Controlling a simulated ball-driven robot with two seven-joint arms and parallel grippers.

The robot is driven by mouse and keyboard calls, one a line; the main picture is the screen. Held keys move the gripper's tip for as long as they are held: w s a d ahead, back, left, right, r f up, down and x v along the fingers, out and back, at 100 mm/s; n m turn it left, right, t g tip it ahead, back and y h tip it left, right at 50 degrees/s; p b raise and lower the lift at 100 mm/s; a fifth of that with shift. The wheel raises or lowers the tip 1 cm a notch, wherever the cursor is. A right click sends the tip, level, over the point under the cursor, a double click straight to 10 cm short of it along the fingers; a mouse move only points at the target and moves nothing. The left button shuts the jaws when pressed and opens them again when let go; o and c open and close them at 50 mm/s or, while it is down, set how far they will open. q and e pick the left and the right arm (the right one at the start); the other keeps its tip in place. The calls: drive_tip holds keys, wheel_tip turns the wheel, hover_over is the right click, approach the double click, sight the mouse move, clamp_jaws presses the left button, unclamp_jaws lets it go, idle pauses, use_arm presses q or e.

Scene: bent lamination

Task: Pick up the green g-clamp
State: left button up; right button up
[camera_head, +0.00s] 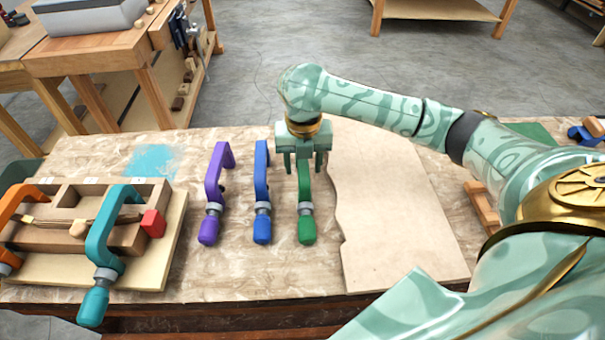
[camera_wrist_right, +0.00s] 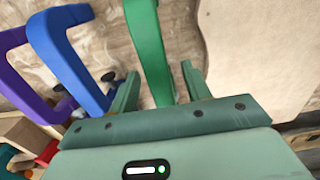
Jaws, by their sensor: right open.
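The green g-clamp (camera_head: 306,196) lies on the workbench, the rightmost in a row with a blue clamp (camera_head: 262,190) and a purple clamp (camera_head: 216,190). My right gripper (camera_head: 304,170) is over the far part of the green clamp, pointing down, with a finger on each side. In the right wrist view, the green frame (camera_wrist_right: 148,50) passes between the open fingers of the right gripper (camera_wrist_right: 160,80), with a gap visible on either side. The gripper body hides the far end of the green clamp in the head view. My left gripper is not in view.
A pale board with a wavy edge (camera_head: 395,215) lies just right of the green clamp. At left, a wooden form (camera_head: 70,240) is held by a teal clamp (camera_head: 105,240) and an orange clamp (camera_head: 12,225).

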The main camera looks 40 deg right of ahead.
drive_tip(key=shift+f+p, duration=0.25)
drive_tip(key=shift+p, duration=0.1)
idle(0.5)
drive_tip(key=c, duration=1)
